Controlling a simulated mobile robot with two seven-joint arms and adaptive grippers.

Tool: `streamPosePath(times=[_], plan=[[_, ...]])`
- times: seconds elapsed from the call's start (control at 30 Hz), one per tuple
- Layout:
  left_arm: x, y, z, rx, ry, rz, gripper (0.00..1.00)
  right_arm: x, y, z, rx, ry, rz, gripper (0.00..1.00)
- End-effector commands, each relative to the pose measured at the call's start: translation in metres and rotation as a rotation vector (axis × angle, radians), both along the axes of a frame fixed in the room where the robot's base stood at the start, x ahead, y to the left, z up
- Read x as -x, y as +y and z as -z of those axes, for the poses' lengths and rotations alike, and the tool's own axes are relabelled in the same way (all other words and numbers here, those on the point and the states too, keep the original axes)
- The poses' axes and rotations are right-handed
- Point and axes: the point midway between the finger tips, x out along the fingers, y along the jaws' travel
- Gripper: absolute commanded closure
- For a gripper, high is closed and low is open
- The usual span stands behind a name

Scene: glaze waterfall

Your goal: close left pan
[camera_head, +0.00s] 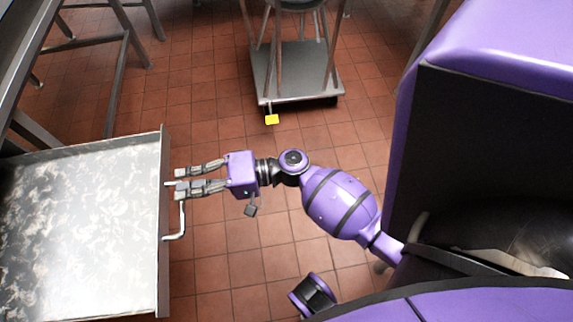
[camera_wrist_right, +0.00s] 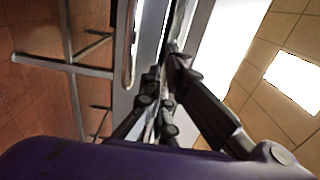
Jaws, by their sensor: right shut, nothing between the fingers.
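The left pan (camera_head: 85,230) is a wide, shallow metal tray with a mottled grey and white bottom, pulled out at the left of the head view. Its bent metal handle (camera_head: 182,219) sticks out from the front wall on the right. My right gripper (camera_head: 178,183) is shut and empty, pointing left, with its fingertips at the upper end of the handle, close to the front wall. Whether they touch is unclear. In the right wrist view the fingers (camera_wrist_right: 165,92) point toward a grey metal face. My left gripper is not in view.
A wheeled metal platform (camera_head: 300,92) with a legged stand on it and a yellow tag (camera_head: 272,119) is at the top middle. Metal table legs (camera_head: 118,85) stand at upper left. Red tiled floor (camera_head: 215,270) is clear beside the pan.

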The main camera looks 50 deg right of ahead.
Motion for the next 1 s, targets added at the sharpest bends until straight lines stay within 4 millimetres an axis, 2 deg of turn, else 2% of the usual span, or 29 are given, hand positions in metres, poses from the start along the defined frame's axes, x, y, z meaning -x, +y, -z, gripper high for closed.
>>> streamPosePath(times=[0.1, 0.23, 0.8, 1.0], plan=[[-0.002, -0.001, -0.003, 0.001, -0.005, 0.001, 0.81, -0.011, 0.015, -0.001, -0.002, 0.001, 0.0, 1.0], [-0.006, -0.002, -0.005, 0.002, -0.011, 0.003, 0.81, -0.018, 0.024, 0.001, 0.0, 0.002, 0.001, 1.0], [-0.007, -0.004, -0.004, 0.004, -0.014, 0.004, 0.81, -0.022, 0.032, 0.002, 0.0, 0.002, 0.001, 1.0], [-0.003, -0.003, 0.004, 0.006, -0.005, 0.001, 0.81, -0.039, 0.055, 0.002, -0.003, 0.0, 0.0, 1.0]])
